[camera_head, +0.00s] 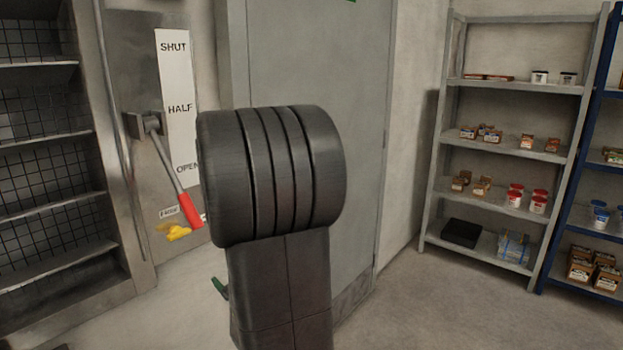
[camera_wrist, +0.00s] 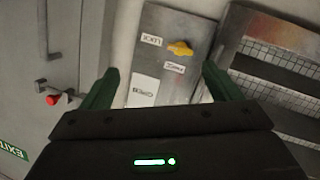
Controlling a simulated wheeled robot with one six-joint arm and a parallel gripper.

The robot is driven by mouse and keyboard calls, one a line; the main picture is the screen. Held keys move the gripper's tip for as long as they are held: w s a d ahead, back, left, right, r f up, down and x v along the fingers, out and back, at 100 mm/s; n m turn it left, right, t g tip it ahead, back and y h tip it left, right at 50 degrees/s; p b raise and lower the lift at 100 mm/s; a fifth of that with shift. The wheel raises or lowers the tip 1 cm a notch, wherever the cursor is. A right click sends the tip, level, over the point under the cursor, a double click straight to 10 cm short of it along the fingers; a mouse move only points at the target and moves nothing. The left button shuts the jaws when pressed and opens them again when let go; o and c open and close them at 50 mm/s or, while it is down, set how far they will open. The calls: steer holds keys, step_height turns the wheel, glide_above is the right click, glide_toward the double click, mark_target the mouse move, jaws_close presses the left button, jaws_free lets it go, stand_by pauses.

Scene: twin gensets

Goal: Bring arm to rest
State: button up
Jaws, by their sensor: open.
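My gripper (camera_wrist: 160,92) is open in the wrist view, with its two green fingers apart and nothing between them. Beyond the fingers is a metal panel with a yellow knob (camera_wrist: 180,48) and small labels. In the head view my dark arm stands in the middle and hides part of the door and panel. A small green piece by the arm's lower left edge seems to be a fingertip of my gripper. A lever with a red handle (camera_head: 190,209) points down and right, its grip near the OPEN mark of the white scale (camera_head: 177,75). The yellow knob (camera_head: 178,232) is just below.
A grey door (camera_head: 370,60) stands behind my arm. A grey shelf rack (camera_head: 520,86) with tubs and boxes is at the right, with a blue rack (camera_head: 577,165) beside it. The floor (camera_head: 440,310) at the front right is clear.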

steer(key=shift+s+d, duration=0.2)
steer(key=shift+d, duration=0.1)
steer(key=shift+f, duration=0.1)
